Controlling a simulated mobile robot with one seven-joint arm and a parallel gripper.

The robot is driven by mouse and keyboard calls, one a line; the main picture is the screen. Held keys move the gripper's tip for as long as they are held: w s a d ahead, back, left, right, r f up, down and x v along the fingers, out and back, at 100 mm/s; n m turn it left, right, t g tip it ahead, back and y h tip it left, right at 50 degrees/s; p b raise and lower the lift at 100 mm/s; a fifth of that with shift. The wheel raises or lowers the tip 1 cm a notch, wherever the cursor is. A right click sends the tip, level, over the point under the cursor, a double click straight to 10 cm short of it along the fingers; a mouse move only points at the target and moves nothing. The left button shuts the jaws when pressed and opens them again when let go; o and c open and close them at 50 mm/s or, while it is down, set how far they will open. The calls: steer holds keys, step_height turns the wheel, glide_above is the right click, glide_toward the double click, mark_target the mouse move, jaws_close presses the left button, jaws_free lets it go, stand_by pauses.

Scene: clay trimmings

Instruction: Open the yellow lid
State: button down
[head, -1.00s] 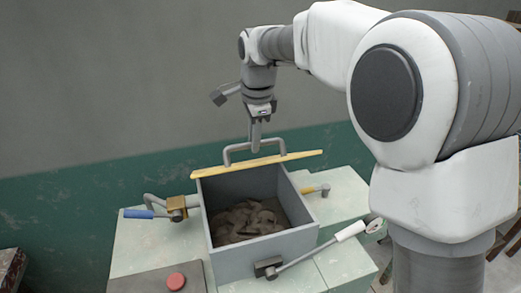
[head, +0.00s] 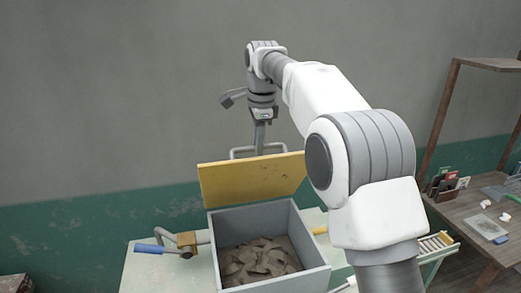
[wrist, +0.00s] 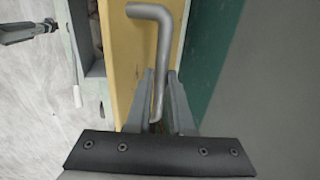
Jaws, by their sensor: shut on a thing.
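The yellow lid (head: 252,180) stands raised at the back edge of a grey box (head: 322,270), its broad face showing above the open mouth. Brown clay trimmings (head: 258,262) lie inside the box. My gripper (head: 259,146) is above the lid's top edge, shut on the lid's grey bar handle (head: 238,150). In the wrist view the lid (wrist: 122,50) is a yellow strip, and the handle (wrist: 150,12) runs between the two fingers of my gripper (wrist: 160,76). The exact finger contact is partly hidden.
A clamp with a blue grip (head: 149,248) sticks out left of the box on a pale bench (head: 150,275). A wall (head: 120,100) stands behind. A wooden table (head: 470,225) with small items is at the right.

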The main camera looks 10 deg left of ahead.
steer(key=shift+w+a+r, duration=0.1)
steer(key=shift+w+a, duration=0.25)
steer(key=shift+w, duration=0.35)
steer(key=shift+w+a, duration=0.35)
steer(key=shift+w, duration=0.4)
steer(key=c, duration=1.2)
jaws_free()
steer(key=o, duration=0.4)
steer(key=shift+w+a, duration=0.2)
steer(key=shift+w, duration=0.05)
steer(key=shift+s+d+r, duration=0.1)
steer(key=shift+r, duration=0.1)
steer(key=shift+s, duration=0.15)
